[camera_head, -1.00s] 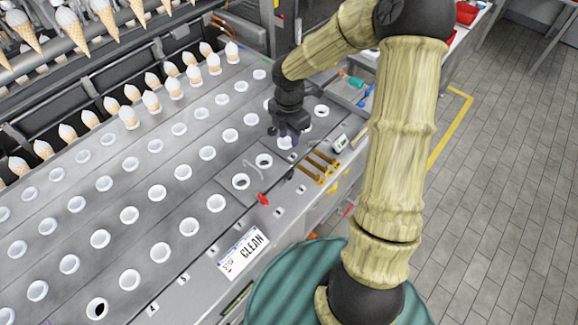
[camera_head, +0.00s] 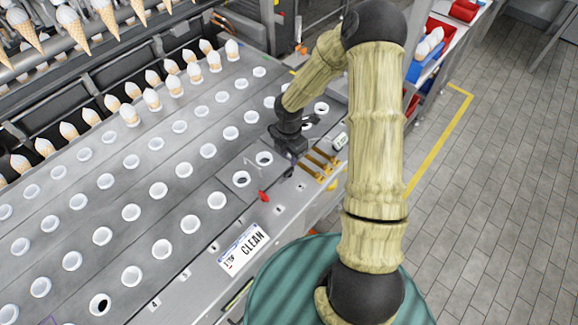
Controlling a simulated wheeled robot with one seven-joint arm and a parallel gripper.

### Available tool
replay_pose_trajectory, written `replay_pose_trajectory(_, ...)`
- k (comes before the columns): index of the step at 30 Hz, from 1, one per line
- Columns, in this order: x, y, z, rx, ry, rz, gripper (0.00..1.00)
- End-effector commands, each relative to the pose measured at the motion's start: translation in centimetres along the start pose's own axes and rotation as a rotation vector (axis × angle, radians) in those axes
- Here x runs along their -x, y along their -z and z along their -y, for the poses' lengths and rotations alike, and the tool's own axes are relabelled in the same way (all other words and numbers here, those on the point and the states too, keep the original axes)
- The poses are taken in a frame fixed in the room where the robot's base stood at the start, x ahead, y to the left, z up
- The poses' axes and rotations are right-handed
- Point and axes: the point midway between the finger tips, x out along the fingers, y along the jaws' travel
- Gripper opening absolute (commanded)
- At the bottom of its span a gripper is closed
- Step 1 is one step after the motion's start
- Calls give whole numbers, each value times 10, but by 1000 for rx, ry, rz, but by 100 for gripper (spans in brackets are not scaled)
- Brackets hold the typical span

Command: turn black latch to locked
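The black latch (camera_head: 289,172) is a small dark piece at the front edge of the conveyor deck, between the red latch and the brass-coloured bars. It is too small for me to tell which way it is turned. My gripper (camera_head: 292,152) is just behind and above it, pointing down over the deck. A small gap seems to show between them, but I cannot tell whether they touch. The fingers are dark and small here, so their opening does not show. A red latch (camera_head: 264,196) lies a little to the left along the same edge.
Brass-coloured bars (camera_head: 318,165) and a small white device (camera_head: 340,141) sit right of the latch. A CLEAN sign (camera_head: 243,249) is on the front edge. White ring holders (camera_head: 189,224) fill the deck. Cones stand behind. A blue tray (camera_head: 423,58) is at upper right.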

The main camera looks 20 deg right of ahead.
Motion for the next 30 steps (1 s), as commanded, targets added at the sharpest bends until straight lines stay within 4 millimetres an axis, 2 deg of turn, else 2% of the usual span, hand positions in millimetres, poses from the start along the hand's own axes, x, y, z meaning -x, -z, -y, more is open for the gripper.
replay_pose_trajectory(6,-39,1,0,1,3,-1,32)
replay_pose_trajectory(12,-64,0,0,0,2,0,32)
replay_pose_trajectory(23,-70,0,0,-1,0,0,32)
replay_pose_trajectory(27,-70,0,0,-1,0,0,4)
replay_pose_trajectory(28,-70,0,0,-1,0,0,0)
replay_pose_trajectory(30,-70,0,0,-1,-1,0,0)
